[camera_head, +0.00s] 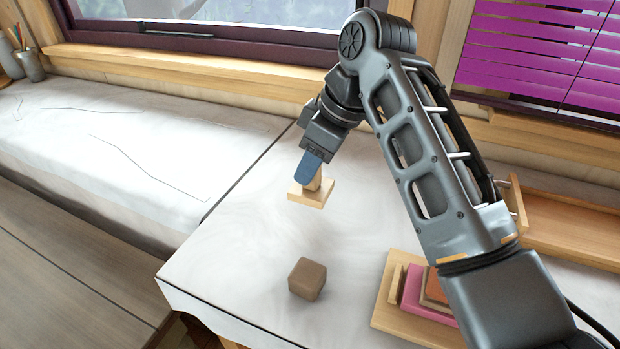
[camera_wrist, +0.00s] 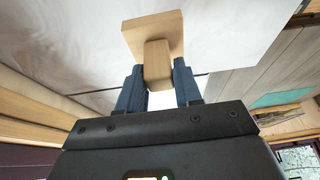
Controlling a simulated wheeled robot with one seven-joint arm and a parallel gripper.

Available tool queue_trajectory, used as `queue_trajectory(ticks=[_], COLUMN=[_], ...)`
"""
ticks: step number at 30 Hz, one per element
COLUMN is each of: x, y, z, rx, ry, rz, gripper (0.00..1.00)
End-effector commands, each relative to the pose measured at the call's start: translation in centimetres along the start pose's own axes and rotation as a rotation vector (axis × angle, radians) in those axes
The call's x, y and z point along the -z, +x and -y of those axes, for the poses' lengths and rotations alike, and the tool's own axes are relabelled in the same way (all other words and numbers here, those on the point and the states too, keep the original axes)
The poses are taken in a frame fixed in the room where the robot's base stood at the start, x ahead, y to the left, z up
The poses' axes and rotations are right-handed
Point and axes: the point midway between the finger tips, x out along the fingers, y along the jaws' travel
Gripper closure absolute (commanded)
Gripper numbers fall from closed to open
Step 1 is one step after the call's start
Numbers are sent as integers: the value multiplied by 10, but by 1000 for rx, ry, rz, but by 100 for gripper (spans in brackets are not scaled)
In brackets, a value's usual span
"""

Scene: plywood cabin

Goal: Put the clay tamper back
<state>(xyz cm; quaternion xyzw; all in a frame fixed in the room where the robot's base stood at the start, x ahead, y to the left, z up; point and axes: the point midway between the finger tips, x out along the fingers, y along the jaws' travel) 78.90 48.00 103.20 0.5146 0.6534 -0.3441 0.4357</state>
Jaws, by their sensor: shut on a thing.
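The clay tamper (camera_head: 312,193) is a pale wooden piece with a square flat plate and a short block handle. My gripper (camera_head: 313,171) is shut on its handle, with the blue fingers on either side and the plate below. In the wrist view the tamper's plate (camera_wrist: 152,34) shows beyond the blue fingers (camera_wrist: 158,85), and the handle is between them. The tamper is over the white table (camera_head: 250,235); I cannot tell whether its plate touches the surface.
A brown clay block (camera_head: 307,279) sits near the table's front. A wooden board (camera_head: 395,318) with pink and orange pieces lies at the right, partly behind my arm. A wooden tray (camera_head: 570,225) stands at the far right. A cup with pencils (camera_head: 30,65) is at the far left.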

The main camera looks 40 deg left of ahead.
Motion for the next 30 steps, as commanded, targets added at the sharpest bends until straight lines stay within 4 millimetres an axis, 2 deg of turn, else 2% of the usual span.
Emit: queue_trajectory(ticks=[5, 12, 24, 25, 30], x=[-1, -13, -15, -15, -15], y=[9, 37, 43, 42, 42], z=[2, 2, 2, 2, 2], rx=[2, 1, 0, 0, 0], ry=[1, 1, 0, -1, -1], rz=[1, 2, 0, 0, 1], gripper=[96, 96, 96, 63, 47])
